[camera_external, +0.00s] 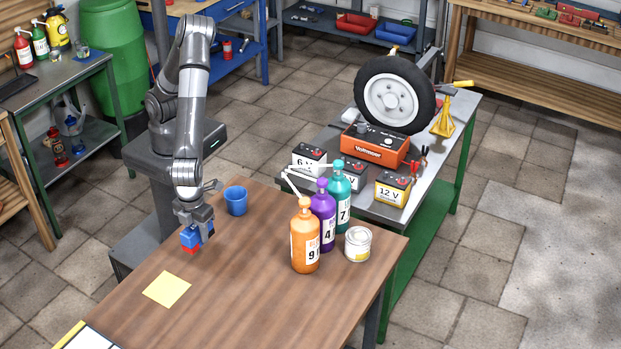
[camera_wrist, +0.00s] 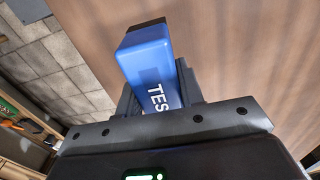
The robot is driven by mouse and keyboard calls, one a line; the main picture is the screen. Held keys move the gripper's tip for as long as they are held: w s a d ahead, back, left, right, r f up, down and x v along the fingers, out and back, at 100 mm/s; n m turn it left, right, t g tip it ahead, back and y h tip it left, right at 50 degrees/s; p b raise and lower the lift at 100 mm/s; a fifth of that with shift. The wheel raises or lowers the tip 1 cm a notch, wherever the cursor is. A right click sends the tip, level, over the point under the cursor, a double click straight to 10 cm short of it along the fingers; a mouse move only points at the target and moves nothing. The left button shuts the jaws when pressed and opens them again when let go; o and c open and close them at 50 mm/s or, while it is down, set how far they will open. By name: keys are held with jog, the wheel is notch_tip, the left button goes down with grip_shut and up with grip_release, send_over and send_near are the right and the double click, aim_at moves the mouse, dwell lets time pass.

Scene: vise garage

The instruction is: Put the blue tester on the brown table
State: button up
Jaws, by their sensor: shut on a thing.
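The blue tester (camera_external: 190,237) is held in my gripper (camera_external: 196,228) at the left edge of the brown table (camera_external: 215,290). A small red part shows at the tester's lower end. In the wrist view the tester (camera_wrist: 147,60) sits between the fingers of my gripper (camera_wrist: 160,92), with white letters "TES" on its side and a dark end. The brown table top (camera_wrist: 245,45) shows behind it. The tester appears to be just above the table top; I cannot tell whether it touches.
A blue mug (camera_external: 236,200) stands close to the right of my gripper. A yellow note (camera_external: 167,289) lies in front. Orange (camera_external: 304,240), purple (camera_external: 322,215) and teal (camera_external: 340,200) bottles and a can (camera_external: 358,244) stand at the right. The table's middle is clear.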

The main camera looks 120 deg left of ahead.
jog(key=shift+w+a+f, duration=0.1)
jog(key=shift+w+f, duration=0.05)
jog(key=shift+w, duration=0.05)
jog(key=shift+f, duration=2)
jog(key=shift+f, duration=0.1)
jog(key=o, duration=1.1)
